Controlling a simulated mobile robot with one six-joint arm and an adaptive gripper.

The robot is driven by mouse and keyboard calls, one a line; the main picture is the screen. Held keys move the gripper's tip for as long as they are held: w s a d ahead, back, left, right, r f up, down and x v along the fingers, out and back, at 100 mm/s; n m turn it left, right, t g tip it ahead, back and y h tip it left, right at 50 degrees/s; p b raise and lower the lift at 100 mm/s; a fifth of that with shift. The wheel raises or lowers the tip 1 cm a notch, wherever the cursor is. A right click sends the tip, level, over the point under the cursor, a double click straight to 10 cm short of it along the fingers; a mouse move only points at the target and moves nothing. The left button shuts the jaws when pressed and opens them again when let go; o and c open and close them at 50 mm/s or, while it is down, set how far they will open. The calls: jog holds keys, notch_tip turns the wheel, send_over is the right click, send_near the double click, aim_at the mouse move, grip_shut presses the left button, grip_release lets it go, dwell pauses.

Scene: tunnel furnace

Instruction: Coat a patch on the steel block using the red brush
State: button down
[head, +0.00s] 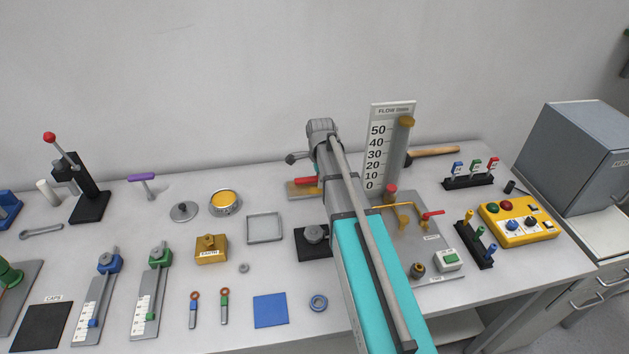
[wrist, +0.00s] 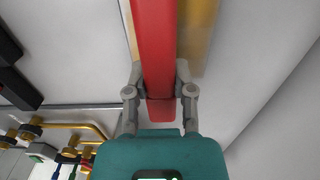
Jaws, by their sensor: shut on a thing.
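My gripper (wrist: 159,78) is shut on the red brush, with one finger on each side of its red handle (wrist: 158,45) in the wrist view. The handle runs up out of the top of that view, so its bristle end is not seen there. In the head view a red handle (head: 306,181) shows just left of my arm, above a wooden piece (head: 300,191); my arm hides the gripper. A round tin (head: 226,203) with yellow contents stands to the left. I cannot pick out the steel block for certain in either view.
A grey square tray (head: 265,240), a yellow block (head: 211,250) and a blue square (head: 271,309) lie left of my arm. A tall flow gauge board (head: 386,145) and a valve panel stand close on the right. A yellow control box (head: 517,222) is further right.

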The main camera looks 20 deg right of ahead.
aim_at(297, 180)
dwell(0.4)
jog(key=shift+w+d, duration=0.1)
jog(key=shift+w, duration=0.4)
jog(key=shift+a, duration=0.2)
jog(key=shift+w+a, duration=0.2)
jog(key=shift+a, duration=1.35)
jog(key=shift+w+a, duration=0.2)
jog(key=shift+a, duration=1.5)
jog(key=shift+a, duration=0.1)
jog(key=shift+w+a, duration=0.15)
jog(key=shift+a, duration=0.65)
jog(key=shift+w+a, duration=0.1)
jog(key=shift+a, duration=0.7)
